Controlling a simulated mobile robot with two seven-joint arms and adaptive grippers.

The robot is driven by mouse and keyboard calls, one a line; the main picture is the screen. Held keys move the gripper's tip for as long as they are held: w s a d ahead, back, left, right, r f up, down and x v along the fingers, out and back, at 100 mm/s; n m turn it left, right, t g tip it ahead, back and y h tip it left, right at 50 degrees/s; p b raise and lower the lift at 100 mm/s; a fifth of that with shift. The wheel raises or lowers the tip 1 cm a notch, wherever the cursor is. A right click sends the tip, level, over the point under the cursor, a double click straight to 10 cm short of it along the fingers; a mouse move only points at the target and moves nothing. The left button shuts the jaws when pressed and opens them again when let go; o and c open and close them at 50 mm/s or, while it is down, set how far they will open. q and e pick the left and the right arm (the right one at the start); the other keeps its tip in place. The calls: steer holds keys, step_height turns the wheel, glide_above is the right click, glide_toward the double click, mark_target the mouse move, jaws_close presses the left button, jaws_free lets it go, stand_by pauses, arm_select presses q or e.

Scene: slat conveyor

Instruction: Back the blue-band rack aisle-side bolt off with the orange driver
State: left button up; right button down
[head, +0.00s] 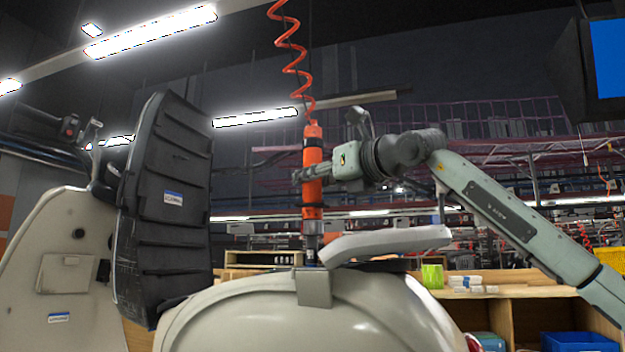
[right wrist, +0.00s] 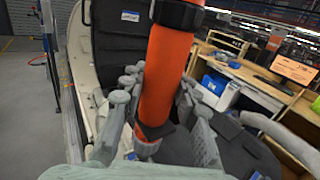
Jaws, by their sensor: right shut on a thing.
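The orange driver (head: 313,165) stands upright, hanging from a red coiled cord (head: 294,60). My right gripper (head: 312,174) is shut around its body, and the driver fills the right wrist view (right wrist: 166,75) between the fingers. The driver's grey nose (head: 311,240) points down at the left end of a pale grey rack (head: 390,241), just above a grey bracket (head: 314,288) on the cream scooter body (head: 250,315). The bolt is hidden under the nose, and I cannot tell whether the two touch. No blue band shows clearly on the rack. My left gripper is not in view.
A tall black ribbed panel (head: 165,200) and handlebar (head: 55,120) stand to the left. A wooden bench (head: 500,292) behind holds a green cup (head: 432,276) and white boxes; blue bins (head: 578,341) sit below.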

mark_target(321, 139)
steer(key=shift+w+a+f, duration=0.1)
steer(key=shift+w+f, duration=0.1)
steer(key=shift+f, duration=0.15)
steer(key=shift+r+p, duration=0.4)
steer(key=shift+r, duration=0.05)
steer(key=shift+w, duration=0.1)
steer(key=shift+r, duration=0.3)
stand_by(0.5)
stand_by(0.4)
steer(key=shift+r+p, duration=0.6)
steer(key=shift+r, duration=0.15)
stand_by(0.4)
steer(key=shift+r+p, duration=2.15)
steer(key=shift+r, duration=0.55)
steer(key=shift+f, duration=0.1)
